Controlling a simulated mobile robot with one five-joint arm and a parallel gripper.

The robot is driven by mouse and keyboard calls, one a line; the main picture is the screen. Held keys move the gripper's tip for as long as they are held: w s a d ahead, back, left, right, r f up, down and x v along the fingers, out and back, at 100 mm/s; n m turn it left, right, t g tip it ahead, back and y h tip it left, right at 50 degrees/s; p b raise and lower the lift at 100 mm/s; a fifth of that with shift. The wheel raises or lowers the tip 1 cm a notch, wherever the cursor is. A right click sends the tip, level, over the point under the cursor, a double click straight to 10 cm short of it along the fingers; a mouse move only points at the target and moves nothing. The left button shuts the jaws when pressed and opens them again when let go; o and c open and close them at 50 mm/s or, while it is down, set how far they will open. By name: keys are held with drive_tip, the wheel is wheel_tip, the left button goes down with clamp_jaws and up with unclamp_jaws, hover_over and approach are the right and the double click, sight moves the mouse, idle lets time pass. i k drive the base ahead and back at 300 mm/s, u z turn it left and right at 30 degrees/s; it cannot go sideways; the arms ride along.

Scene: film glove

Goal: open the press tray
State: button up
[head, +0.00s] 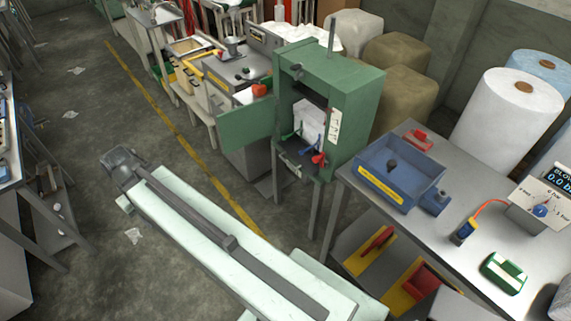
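The green press cabinet (352,92) stands on legs at the centre. Its green door (246,128) is swung open to the left. Inside are a whitish block (311,115) and small green, blue and red parts. A grey tray-like front (293,165) with a small dark handle sits at the bottom of the opening; it looks pushed in, but how far is unclear. My pale arm reaches from the bottom to the left. Its dark end, with my gripper (122,162), is over the floor, well left of the press and apart from it. The fingers are too small to read.
At the right, a grey table (470,215) bears a blue box (398,172) with a yellow label, a green-white device (503,272) and a gauge unit (545,208). White and blue rolls stand behind. A bench (205,70) stands at the back. The floor left of the yellow line is mostly open.

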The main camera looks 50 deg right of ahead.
sight(291, 148)
drive_tip(key=i, duration=0.95)
